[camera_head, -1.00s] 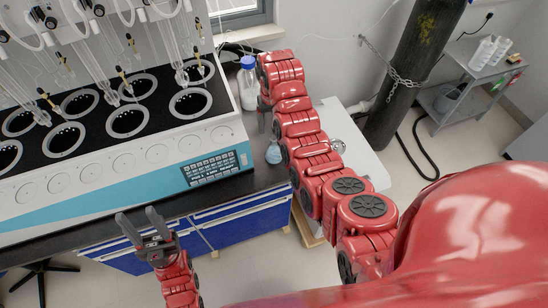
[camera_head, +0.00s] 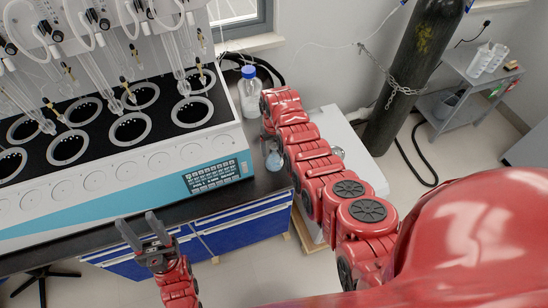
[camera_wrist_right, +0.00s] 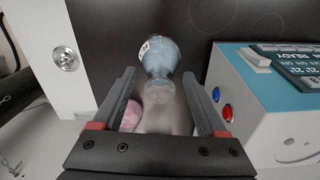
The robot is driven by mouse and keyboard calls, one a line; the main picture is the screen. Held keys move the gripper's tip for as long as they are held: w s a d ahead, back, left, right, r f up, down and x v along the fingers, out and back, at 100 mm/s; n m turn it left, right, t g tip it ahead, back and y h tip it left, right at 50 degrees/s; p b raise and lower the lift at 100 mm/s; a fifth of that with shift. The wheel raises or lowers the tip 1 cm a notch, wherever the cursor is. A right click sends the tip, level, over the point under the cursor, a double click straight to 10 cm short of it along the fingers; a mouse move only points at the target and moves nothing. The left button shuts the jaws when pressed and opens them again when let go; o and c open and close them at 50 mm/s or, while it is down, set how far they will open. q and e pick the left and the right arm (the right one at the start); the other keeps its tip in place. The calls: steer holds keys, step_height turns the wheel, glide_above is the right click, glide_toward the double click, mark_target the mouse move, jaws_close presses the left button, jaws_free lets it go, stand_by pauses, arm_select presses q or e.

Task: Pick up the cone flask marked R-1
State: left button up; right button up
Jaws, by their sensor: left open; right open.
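A small cone flask (camera_head: 274,160) with bluish contents stands on the dark bench, right of the distiller's front corner. In the head view the right arm partly covers that gripper. My left gripper (camera_head: 140,232) is open and empty, in front of the bench's blue drawers.
The white and blue distiller (camera_head: 150,165) fills the left of the bench, and its side is close to the right gripper in the wrist view. A blue-capped bottle (camera_head: 249,95) stands behind the flask. A white box (camera_head: 345,140) is to the right. A pink object (camera_wrist_right: 131,113) shows near one finger.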

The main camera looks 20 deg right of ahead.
steer(key=shift+c, duration=0.3)
jaws_close()
stand_by(1.2)
